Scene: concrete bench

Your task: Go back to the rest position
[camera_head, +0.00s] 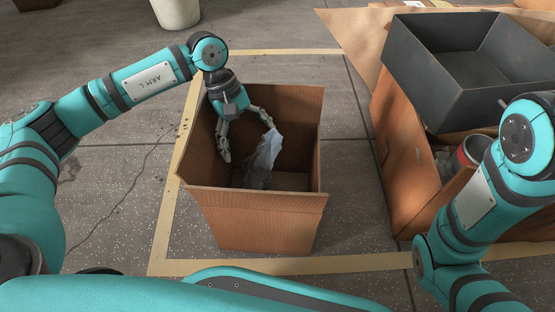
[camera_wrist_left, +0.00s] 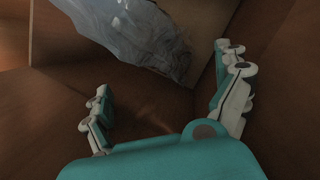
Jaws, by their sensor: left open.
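My left gripper (camera_head: 247,140) reaches down into an open cardboard box (camera_head: 257,219) on the floor. Its fingers are spread apart. The left wrist view also shows the left gripper (camera_wrist_left: 168,100) open with nothing between its fingertips. A crumpled, translucent grey-blue plastic piece (camera_head: 265,151) is inside the box, just right of the fingers. In the left wrist view the plastic (camera_wrist_left: 145,35) lies beyond the fingertips, against the box's inner side. Whether a finger touches it I cannot tell. My right arm shows at the right, but its gripper is out of view.
A second cardboard box (camera_head: 403,165) stands at the right with a dark grey bin (camera_head: 440,98) on top and a red-rimmed can (camera_head: 470,152) in it. Yellow tape (camera_head: 165,225) frames the floor around the left box. A white pot (camera_head: 176,12) stands at the back.

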